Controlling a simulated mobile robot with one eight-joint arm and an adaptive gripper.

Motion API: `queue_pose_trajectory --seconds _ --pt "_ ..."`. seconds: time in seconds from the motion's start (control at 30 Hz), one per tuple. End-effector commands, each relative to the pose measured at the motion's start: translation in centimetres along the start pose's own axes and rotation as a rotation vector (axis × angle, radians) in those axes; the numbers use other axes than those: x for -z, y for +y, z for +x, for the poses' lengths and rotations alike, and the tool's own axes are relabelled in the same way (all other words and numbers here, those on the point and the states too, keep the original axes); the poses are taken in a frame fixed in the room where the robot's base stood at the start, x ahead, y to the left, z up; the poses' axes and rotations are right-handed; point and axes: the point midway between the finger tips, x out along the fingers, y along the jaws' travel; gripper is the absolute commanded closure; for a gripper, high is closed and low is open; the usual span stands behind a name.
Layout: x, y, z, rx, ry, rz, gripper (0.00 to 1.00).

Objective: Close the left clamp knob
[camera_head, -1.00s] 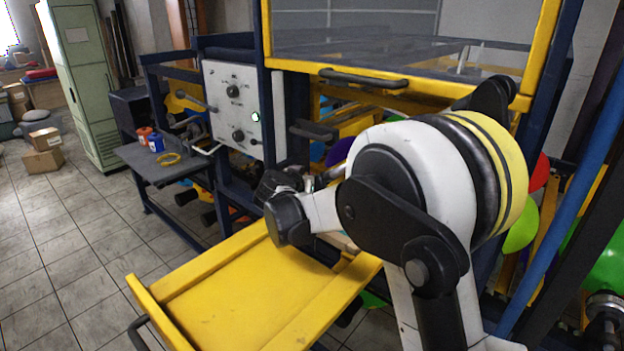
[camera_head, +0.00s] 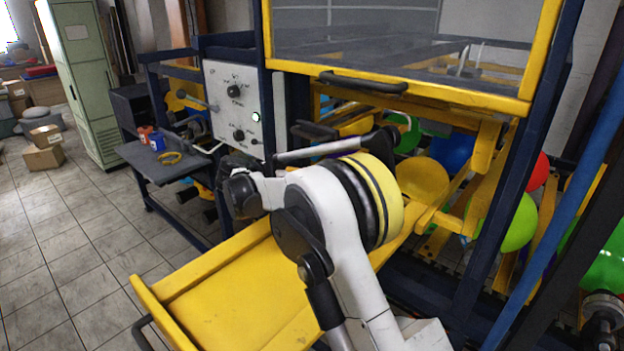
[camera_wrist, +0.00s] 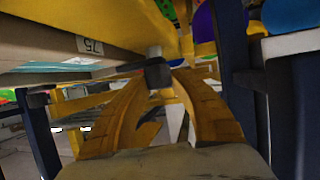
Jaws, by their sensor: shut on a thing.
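In the wrist view, a dark, blocky clamp knob (camera_wrist: 157,74) with a small grey metal end above it sits below the yellow machine frame. My gripper (camera_wrist: 163,78) has two curved yellow fingers whose tips are at the knob, and it is shut on it. The fingers and wrist hide part of the knob, so its exact turn is hard to tell. In the head view, my arm's wrist is in front of the machine, above the yellow tray, and hides the gripper and the knob.
The yellow tray (camera_head: 235,305) juts out below my arm. A control panel (camera_head: 228,100) with knobs stands behind to the left, beside a side table (camera_head: 165,172) holding small items. Balloons (camera_head: 515,222) lie inside the frame at right. Tiled floor (camera_head: 60,255) at left is free.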

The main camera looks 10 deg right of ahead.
Motion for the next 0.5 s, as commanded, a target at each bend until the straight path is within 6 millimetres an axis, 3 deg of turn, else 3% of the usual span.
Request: queue_pose_trajectory --seconds 0.37,0.4,0.47,0.5 --pt "-0.3 0.13 0.12 -0.008 -0.006 0.002 1.0" --pt "-0.3 0.13 0.12 -0.008 -0.006 0.002 0.65" --pt "-0.27 0.13 0.11 -0.007 -0.005 0.002 0.48" --pt "-0.24 0.11 0.1 -0.007 -0.005 0.002 0.48"
